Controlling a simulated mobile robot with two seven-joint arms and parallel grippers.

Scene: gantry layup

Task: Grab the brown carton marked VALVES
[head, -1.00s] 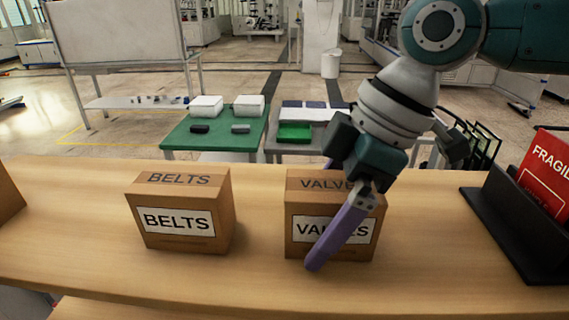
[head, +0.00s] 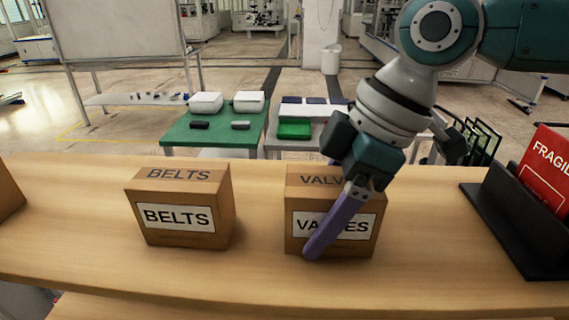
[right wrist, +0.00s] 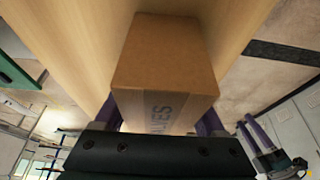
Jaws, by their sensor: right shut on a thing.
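The brown carton marked VALVES (head: 300,238) stands upright on the wooden shelf, right of centre in the head view. My right gripper (head: 318,205) is shut on it, with one purple finger across the front label and the other mostly hidden behind the carton. In the right wrist view the carton (right wrist: 168,55) sits between the two purple fingers, with part of its lettering showing near the gripper body. It appears to rest on the shelf.
A similar carton marked BELTS (head: 180,238) stands to the left on the shelf (head: 255,275), with a clear gap between. A black holder (head: 505,225) with a red FRAGILE sign (head: 545,175) stands at the right. Another carton (head: 8,195) shows at the left edge.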

